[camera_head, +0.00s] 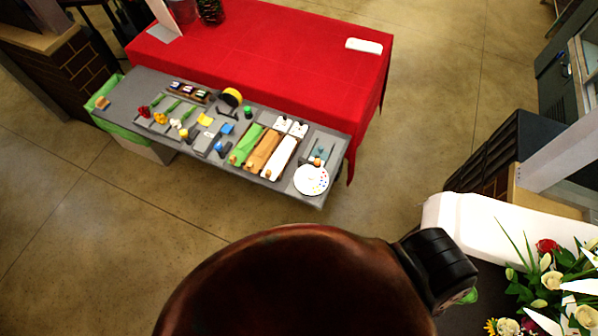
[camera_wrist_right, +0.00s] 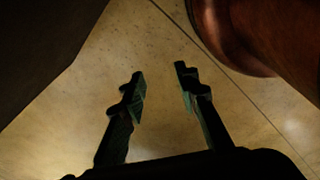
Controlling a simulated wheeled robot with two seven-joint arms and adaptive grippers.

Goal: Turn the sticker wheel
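The sticker wheel (camera_head: 311,180) is a white round disc with small coloured dots around its face. It sits at the right front end of the grey table (camera_head: 337,143). My right gripper (camera_wrist_right: 162,84) is open and empty in the right wrist view, with bare floor behind its fingers. The wheel is not in that view, and the gripper is well away from it. I cannot make out the right gripper's fingers in the head view. My left gripper is not in view.
Green, brown and white wrap rolls (camera_head: 264,150) lie beside the wheel. Flowers and small tools fill the grey table's left part. A red-covered table (camera_head: 290,55) stands behind it. A bouquet (camera_head: 548,285) is at the lower right. Floor (camera_head: 190,208) in front is clear.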

